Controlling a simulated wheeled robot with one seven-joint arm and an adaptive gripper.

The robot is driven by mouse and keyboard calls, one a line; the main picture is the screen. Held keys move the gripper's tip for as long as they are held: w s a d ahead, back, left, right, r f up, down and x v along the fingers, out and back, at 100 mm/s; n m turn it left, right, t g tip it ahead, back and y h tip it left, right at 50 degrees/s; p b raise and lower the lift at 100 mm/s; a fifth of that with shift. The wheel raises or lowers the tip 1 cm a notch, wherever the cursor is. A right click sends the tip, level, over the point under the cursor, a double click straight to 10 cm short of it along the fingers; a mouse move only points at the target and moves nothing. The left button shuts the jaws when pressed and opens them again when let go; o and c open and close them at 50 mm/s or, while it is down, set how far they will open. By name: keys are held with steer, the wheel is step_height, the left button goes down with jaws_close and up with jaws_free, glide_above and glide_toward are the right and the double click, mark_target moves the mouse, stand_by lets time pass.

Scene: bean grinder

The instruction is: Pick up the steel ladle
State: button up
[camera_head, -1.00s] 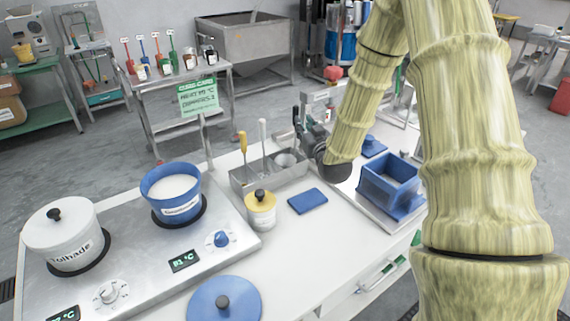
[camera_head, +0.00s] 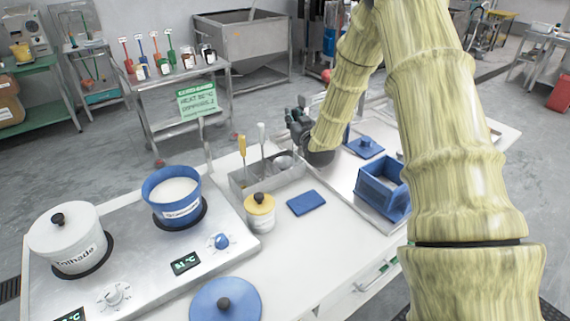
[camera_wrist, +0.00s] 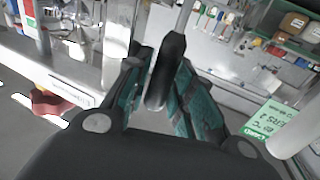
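The steel ladle's black handle (camera_wrist: 167,72) stands between my gripper's two fingers in the wrist view, with its thin steel shaft (camera_wrist: 184,18) beyond. My gripper (camera_wrist: 165,95) is open around the handle, its teal pads on both sides. A gap shows on the handle's left; contact on the right cannot be told. In the head view, my gripper (camera_head: 298,122) is above the back right end of the steel utensil bin (camera_head: 262,184). The ladle's round bowl (camera_head: 284,162) shows in the bin; its handle is mostly hidden by my gripper.
A yellow-handled tool (camera_head: 242,147) and a white-handled tool (camera_head: 262,136) stand in the bin, left of my gripper. A yellow-lidded jar (camera_head: 260,210), blue cloth (camera_head: 306,202) and blue box (camera_head: 383,187) are nearby. A blue pot (camera_head: 172,195) sits on the hotplate.

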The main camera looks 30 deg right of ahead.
jaws_close()
steer(key=shift+r, duration=0.1)
